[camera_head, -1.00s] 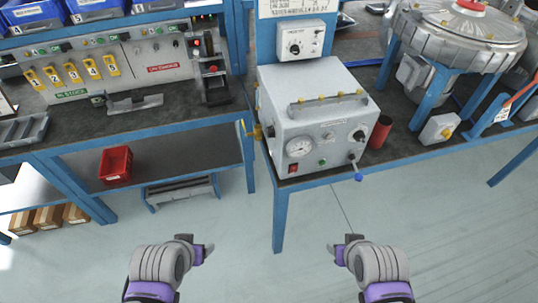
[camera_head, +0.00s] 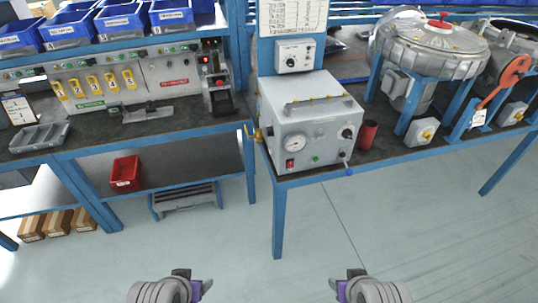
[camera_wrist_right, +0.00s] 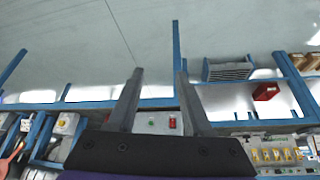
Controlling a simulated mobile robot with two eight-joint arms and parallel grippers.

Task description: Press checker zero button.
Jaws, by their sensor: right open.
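A grey box with a round gauge (camera_head: 294,143), likely the checker, stands at the left end of the right bench. Its front has a red switch (camera_head: 290,163), a small green button (camera_head: 315,158), knobs and a blue-tipped lever (camera_head: 348,170). Which control is the zero button I cannot read. My left gripper (camera_head: 196,285) and right gripper (camera_head: 345,283) are low in the head view, in front of the benches and apart from the box. In the right wrist view my right gripper (camera_wrist_right: 160,95) is open, with nothing between its fingers.
A red cylinder (camera_head: 367,134) stands right of the grey box. A small grey panel (camera_head: 295,56) is mounted above it. A large round metal housing (camera_head: 430,48) is further right. A red bin (camera_head: 125,173) sits on the left lower shelf. The floor before the benches is clear.

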